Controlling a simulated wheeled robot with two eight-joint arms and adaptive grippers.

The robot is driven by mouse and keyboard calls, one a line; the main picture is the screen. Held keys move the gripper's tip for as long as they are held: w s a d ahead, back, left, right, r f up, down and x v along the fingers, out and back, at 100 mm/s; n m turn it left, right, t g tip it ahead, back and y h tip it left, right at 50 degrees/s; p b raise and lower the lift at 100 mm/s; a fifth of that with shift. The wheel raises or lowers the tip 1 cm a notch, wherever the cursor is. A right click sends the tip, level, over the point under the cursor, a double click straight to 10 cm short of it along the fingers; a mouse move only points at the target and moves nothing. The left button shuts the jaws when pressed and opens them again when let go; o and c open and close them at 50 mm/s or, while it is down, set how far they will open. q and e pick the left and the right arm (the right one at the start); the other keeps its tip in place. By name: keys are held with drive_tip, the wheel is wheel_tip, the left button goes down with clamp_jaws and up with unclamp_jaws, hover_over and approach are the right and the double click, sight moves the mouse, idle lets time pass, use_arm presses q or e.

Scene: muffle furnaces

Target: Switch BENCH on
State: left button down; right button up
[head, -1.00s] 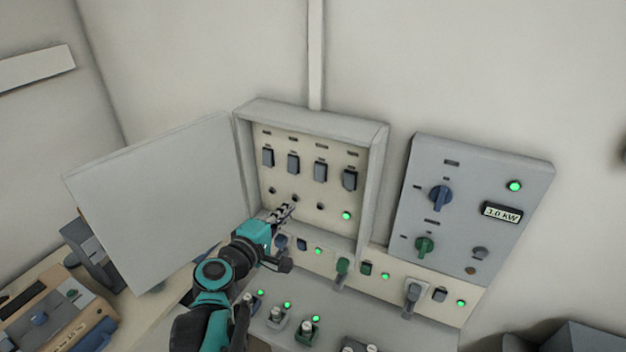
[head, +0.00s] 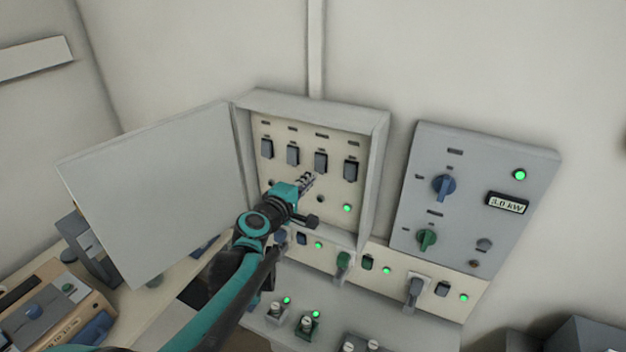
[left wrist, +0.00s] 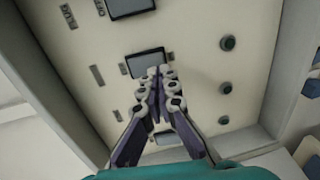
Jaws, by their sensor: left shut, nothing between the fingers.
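An open grey wall box holds a cream panel (head: 333,134) with a row of dark rocker switches and a lamp under each. My left gripper (head: 309,179) is shut and empty, with its tips just below the third switch from the left (head: 321,161). In the left wrist view the closed fingertips (left wrist: 161,74) overlap the edge of a dark switch (left wrist: 145,63); I cannot tell whether they touch it. The fourth switch (head: 351,169) has a lit green lamp (head: 347,208) below it; the other visible lamps are dark. I cannot read which switch is labelled BENCH.
The box's door (head: 150,190) stands open to the left. A grey panel (head: 470,190) with blue and green knobs and a 3.0 kW display is at the right. A lower strip (head: 400,279) has several switches and green lamps. The box's side walls border the panel.

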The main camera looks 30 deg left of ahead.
sight(318, 172)
use_arm(q)
drive_tip(key=shift+w+f, duration=0.15)
drive_tip(key=shift+w, duration=1.1)
drive_tip(key=shift+w+f+b, duration=0.3)
drive_tip(key=shift+w+b, duration=0.15)
drive_tip(key=shift+s+r, duration=0.1)
